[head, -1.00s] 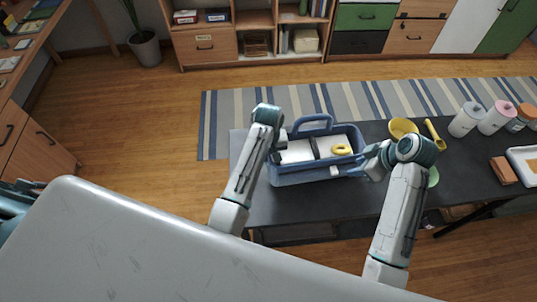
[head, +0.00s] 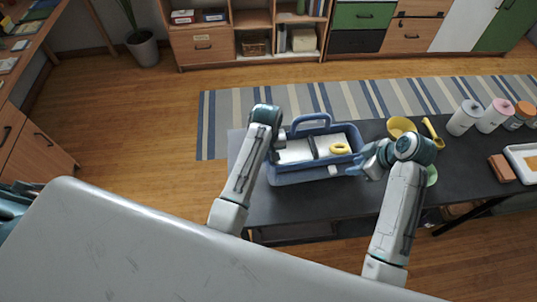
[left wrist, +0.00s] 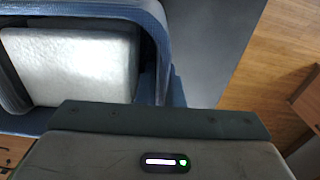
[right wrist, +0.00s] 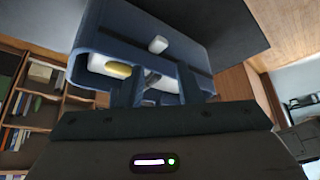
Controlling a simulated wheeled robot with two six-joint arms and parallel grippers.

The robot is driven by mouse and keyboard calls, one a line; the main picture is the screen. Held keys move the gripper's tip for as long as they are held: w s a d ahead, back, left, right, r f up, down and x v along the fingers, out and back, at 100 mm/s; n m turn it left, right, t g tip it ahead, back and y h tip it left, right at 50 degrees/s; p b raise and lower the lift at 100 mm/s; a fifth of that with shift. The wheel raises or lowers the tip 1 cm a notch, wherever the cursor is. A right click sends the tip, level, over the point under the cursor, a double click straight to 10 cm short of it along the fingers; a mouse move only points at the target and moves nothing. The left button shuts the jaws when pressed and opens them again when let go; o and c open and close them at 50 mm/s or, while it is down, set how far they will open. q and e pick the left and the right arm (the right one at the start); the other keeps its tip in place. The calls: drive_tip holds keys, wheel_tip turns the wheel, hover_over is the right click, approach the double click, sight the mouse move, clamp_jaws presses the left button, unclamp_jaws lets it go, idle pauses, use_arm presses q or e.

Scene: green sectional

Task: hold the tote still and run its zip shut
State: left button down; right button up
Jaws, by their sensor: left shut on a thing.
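The blue tote (head: 303,176) stands open on the dark table, with its tall handle up at the back. My left gripper (head: 279,139) is shut on the tote's left end. The tote also shows in the left wrist view (left wrist: 150,14).
The dark table (head: 300,205) is bare in front of the tote. A yellow bowl (head: 399,127) and yellow scoop (head: 432,132) lie behind my right arm. Several jars (head: 465,118), a brown block (head: 502,169) and a white tray (head: 516,158) are further right.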

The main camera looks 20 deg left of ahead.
clamp_jaws()
drive_tip(key=w+d+f+m+t+h, duration=0.1)
drive_tip(key=w+d+f+t+h, duration=0.3)
drive_tip(key=d, duration=0.3)
drive_tip(key=w+d+f+m+t+h, duration=0.1)
drive_tip(key=w+d+f+t+h, duration=0.2)
drive_tip(key=d+t, duration=0.35)
drive_tip(key=n+y, duration=1.5)
drive_tip(key=n, duration=0.1)
approach(333, 170)
drive_tip(key=s+a, duration=0.4)
drive_tip(key=s, duration=0.1)
drive_tip(key=x, duration=0.9)
drive_tip(key=shift+w+a+f, duration=0.2)
drive_tip(key=shift+w+f, duration=0.15)
drive_tip(key=d, duration=0.1)
drive_tip(key=w+d, duration=0.1)
drive_tip(key=shift+w+d, duration=0.55)
drive_tip(key=shift+d, duration=0.15)
